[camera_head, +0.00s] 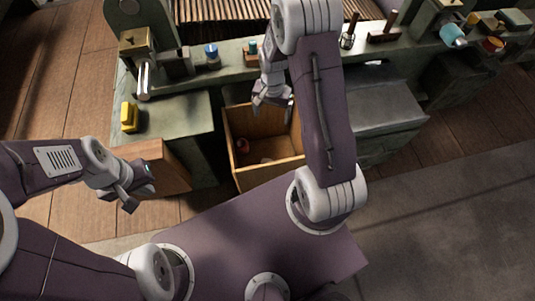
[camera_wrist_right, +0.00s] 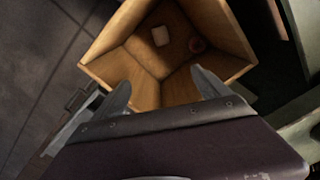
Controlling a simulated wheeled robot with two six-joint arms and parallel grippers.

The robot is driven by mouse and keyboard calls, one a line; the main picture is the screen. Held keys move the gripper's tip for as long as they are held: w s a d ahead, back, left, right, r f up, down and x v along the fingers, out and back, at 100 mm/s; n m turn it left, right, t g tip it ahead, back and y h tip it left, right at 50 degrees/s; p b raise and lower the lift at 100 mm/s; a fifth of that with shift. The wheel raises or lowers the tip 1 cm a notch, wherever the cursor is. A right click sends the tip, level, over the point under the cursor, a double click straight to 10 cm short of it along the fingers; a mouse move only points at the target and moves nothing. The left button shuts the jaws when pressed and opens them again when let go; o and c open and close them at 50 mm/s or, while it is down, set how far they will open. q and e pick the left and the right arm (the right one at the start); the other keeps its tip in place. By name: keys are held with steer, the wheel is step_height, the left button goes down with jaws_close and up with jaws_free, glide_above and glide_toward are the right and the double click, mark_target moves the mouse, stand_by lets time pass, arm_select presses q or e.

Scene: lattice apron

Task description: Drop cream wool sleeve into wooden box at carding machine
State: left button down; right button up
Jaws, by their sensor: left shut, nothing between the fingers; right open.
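The open wooden box (camera_head: 270,175) stands on the floor in front of the machine bench; it also fills the upper middle of the right wrist view (camera_wrist_right: 108,66). A small pale cream piece (camera_wrist_right: 161,36) lies on the box floor, possibly the cream wool sleeve; it is too small to be sure. My right gripper (camera_head: 270,104) is above the box opening, with its fingers open and nothing between them. My left gripper (camera_head: 137,196) is shut and empty, well left of the box, near a wooden block.
A reddish round thing (camera_wrist_right: 198,45) also lies in the box, beside the pale piece. A yellow item (camera_head: 129,117) sits on the green bench at left. Bobbins and small tools, including a blue-capped one (camera_head: 211,55), line the machine ledge. The floor at right is clear.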

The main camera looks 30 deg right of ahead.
step_height(320, 180, up, 2)
steer(key=shift+r, duration=0.15)
stand_by(0.6)
steer(key=s+a+r+n+t, duration=0.2)
steer(key=a+r, duration=0.3)
steer(key=r, duration=0.3)
steer(key=s+a+n, duration=0.2)
steer(key=s+n, duration=0.3)
steer(key=s, duration=0.5)
step_height(320, 180, up, 14)
steer(key=n+p, duration=0.1)
steer(key=p, duration=1.3)
steer(key=shift+g, duration=0.4)
